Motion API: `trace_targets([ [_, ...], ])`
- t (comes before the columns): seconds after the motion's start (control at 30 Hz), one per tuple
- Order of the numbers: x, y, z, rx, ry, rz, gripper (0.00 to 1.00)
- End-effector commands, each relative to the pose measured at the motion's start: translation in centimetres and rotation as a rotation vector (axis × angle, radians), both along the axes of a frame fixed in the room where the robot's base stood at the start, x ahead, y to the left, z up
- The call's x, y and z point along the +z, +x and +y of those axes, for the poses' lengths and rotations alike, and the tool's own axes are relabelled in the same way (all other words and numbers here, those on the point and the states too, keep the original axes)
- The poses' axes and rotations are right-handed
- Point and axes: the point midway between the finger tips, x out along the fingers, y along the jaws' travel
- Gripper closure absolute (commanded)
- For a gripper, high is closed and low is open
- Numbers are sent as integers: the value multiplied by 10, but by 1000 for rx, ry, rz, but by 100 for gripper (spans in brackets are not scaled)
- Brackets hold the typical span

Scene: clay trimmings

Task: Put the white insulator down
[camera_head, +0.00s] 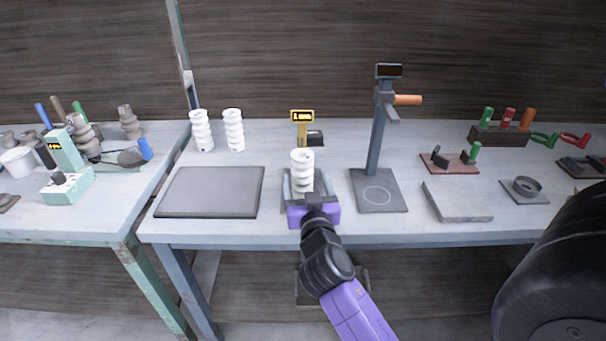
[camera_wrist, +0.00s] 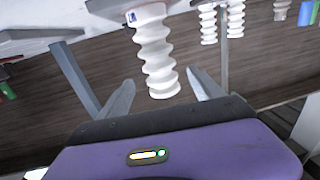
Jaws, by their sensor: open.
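A white ribbed insulator (camera_head: 302,166) stands upright near the front middle of the table. A grey base partly shows around its foot, in line with a yellow display (camera_head: 302,116) behind it. My gripper (camera_head: 302,188) is low at the table's front, right by the insulator. In the wrist view my gripper (camera_wrist: 160,80) is open, and the insulator (camera_wrist: 155,52) lies between its two spread fingers with gaps at both sides. The insulator's foot is mostly hidden by my gripper in the head view.
Two similar white insulators (camera_head: 201,130) (camera_head: 234,130) stand at the back left. A flat grey mat (camera_head: 210,192) lies left of my gripper. A tall stand with an orange handle (camera_head: 407,100) rises close on the right. A grey slab (camera_head: 457,203) lies beyond it.

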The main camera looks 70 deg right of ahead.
Motion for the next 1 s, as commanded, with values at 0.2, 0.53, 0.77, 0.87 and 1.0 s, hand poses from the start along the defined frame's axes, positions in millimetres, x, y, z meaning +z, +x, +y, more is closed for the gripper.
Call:
trace_targets([
  [0.2,-1,-12,21,1,-1,2,24],
  [0.53,-15,-11,47,66,15,33,24],
  [0.77,-73,-18,164,408,79,165,24],
  [0.87,-88,-36,219,567,99,203,24],
  [1.0,-94,-74,284,760,121,233,24],
])
